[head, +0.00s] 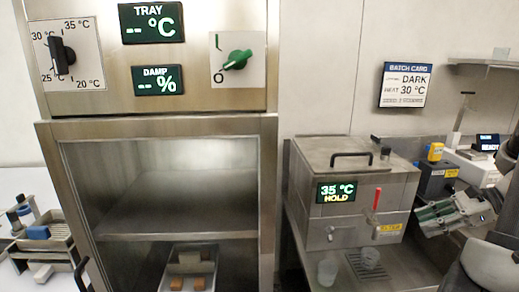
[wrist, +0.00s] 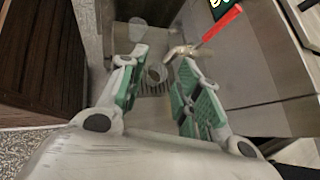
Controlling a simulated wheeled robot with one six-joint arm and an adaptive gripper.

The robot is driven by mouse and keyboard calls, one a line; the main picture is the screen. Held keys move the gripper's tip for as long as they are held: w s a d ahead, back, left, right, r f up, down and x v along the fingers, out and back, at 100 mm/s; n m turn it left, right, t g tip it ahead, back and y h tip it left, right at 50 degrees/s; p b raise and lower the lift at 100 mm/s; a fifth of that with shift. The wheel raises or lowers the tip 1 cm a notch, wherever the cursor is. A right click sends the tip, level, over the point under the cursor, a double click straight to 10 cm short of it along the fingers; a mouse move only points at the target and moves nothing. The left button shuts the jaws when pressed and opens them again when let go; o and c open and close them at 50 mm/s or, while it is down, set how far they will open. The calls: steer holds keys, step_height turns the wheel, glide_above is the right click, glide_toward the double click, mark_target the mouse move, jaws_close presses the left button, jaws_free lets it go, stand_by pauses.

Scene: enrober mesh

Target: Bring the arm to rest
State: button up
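My gripper (head: 455,212) is at the right of the head view, in front of the right side of the steel tank and above the counter. In the wrist view its two green-padded fingers (wrist: 156,92) are spread wide apart. Nothing is held between them. My arm enters from the right edge.
The steel tank (head: 330,165) reads 35 °C HOLD and has a red lever (head: 376,198). Another cup (head: 327,272) stands left of the grate. A glass-fronted cabinet (head: 160,128) at left holds a tray with brown pieces (head: 176,283). Boxes and a READY device (head: 487,142) crowd the right.

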steer(key=s+a+r+n+g+h, duration=0.35)
steer(key=s+r+n+h, duration=0.25)
steer(key=s+n, duration=0.45)
steer(key=s+a+r+n+t+h, duration=0.1)
steer(key=a+r+n+t+h, duration=0.2)
steer(key=a+r+n, duration=0.4)
step_height(320, 180, up, 3)
steer(key=n, duration=0.3)
steer(key=shift+s+a+r+h, duration=0.15)
steer(key=shift+s+a+h, duration=0.2)
steer(key=shift+a+h, duration=0.05)
